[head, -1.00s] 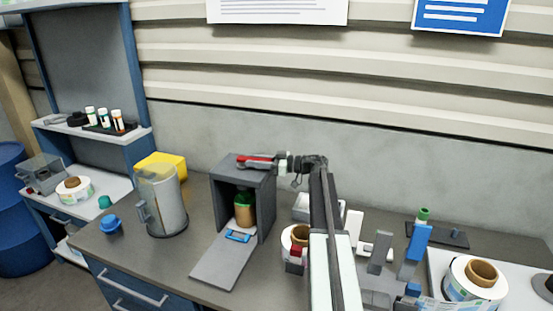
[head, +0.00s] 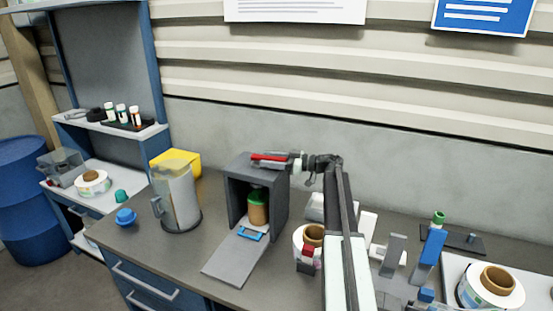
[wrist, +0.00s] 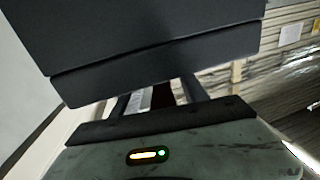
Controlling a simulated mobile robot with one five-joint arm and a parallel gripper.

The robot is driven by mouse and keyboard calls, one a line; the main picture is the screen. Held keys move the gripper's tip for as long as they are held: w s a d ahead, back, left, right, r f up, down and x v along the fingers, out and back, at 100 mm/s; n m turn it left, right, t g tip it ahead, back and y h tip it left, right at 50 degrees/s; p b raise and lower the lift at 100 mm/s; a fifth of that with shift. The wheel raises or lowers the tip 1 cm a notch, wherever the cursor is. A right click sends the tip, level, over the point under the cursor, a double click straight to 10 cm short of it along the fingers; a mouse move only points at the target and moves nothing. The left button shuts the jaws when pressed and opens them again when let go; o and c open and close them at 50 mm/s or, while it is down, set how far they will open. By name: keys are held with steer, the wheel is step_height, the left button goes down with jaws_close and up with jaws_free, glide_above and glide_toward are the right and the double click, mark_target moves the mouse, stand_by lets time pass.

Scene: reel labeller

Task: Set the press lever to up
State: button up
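A dark grey box-shaped press (head: 238,170) stands on the bench with its front flap (head: 237,258) folded down. A red lever-like bar (head: 268,157) lies nearly level along its top edge; I take it for the press lever. My gripper (head: 292,162) is at the bar's right end, at the top of the box. In the wrist view a dark grey body (wrist: 155,45) fills the upper part, and a dark red piece (wrist: 163,95) shows between my two fingers. The fingertips are hidden behind the grey body, so I cannot tell whether they grip the bar.
A bottle with a green cap (head: 257,205) stands inside the box. A clear jug (head: 178,200) and a yellow block (head: 183,161) are to its left. A label reel (head: 310,240) and upright grey and blue parts (head: 430,250) stand to the right, near my arm.

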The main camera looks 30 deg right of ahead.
steer(key=v, duration=0.7)
steer(key=shift+s+d, duration=0.25)
steer(key=shift+d, duration=0.1)
